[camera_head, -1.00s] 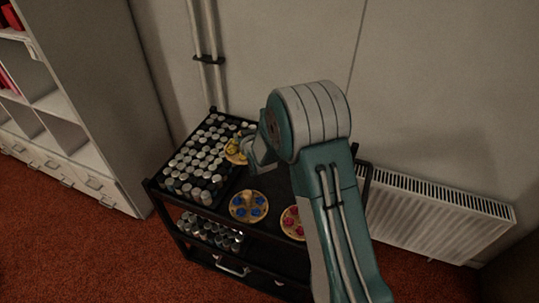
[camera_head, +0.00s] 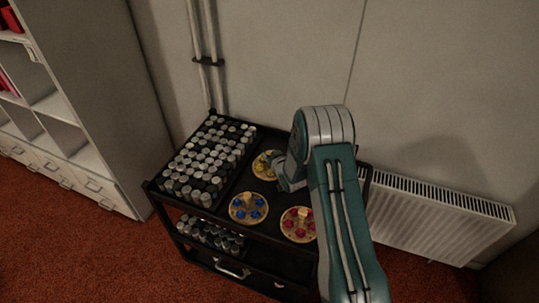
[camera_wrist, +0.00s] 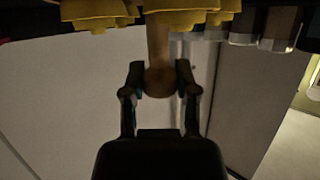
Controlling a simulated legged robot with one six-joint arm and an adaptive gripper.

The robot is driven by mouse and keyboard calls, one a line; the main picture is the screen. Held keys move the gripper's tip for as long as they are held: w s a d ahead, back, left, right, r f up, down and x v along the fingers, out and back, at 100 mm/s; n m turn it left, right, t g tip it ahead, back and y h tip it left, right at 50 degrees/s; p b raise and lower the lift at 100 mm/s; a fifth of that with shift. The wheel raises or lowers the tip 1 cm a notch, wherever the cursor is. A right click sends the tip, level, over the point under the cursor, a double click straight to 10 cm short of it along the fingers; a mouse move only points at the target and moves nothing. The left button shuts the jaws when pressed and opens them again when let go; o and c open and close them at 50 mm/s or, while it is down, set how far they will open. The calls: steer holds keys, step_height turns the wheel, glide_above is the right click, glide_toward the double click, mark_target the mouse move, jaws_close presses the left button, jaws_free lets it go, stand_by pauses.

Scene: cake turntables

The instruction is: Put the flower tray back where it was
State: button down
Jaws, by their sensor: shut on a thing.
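The flower tray in my grip is a round tan tray (camera_head: 263,177) with yellow flowers (camera_wrist: 95,12) and an upright wooden handle (camera_wrist: 158,45). My gripper (camera_wrist: 160,78) is shut on this handle, with one finger on each side. In the head view my gripper (camera_head: 281,165) is partly hidden by my arm. The tray is over the black cart top, between the jars and my arm. I cannot tell whether it touches the surface. A blue flower tray (camera_head: 248,208) and a red flower tray (camera_head: 299,223) sit nearer the front of the cart top.
Many grey-capped jars (camera_head: 205,160) fill the left side of the black cart (camera_head: 190,238); more stand on its lower shelf. A white radiator (camera_head: 440,218) is on the wall at right. A shelf unit (camera_head: 60,105) stands at left. My arm covers the cart's right side.

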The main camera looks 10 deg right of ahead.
steer(key=shift+r, duration=0.1)
steer(key=shift+c, duration=1.9)
jaws_free()
steer(key=v, duration=1.2)
steer(key=s+d+r+m+g+h, duration=0.15)
steer(key=s+r, duration=0.25)
steer(key=r, duration=0.5)
steer(key=s+r+g+h, duration=0.2)
steer(key=s+r, duration=0.2)
steer(key=r, duration=0.6)
steer(key=s+a+r+g, duration=0.1)
steer(key=s+r, duration=0.3)
steer(key=s, duration=0.8)
steer(key=s+a+r+g, duration=0.2)
steer(key=s+r+g, duration=0.1)
steer(key=s, duration=0.9)
steer(key=shift+a+r+m+g+y, duration=0.35)
steer(key=shift+r+y, duration=0.1)
steer(key=shift+r, duration=0.1)
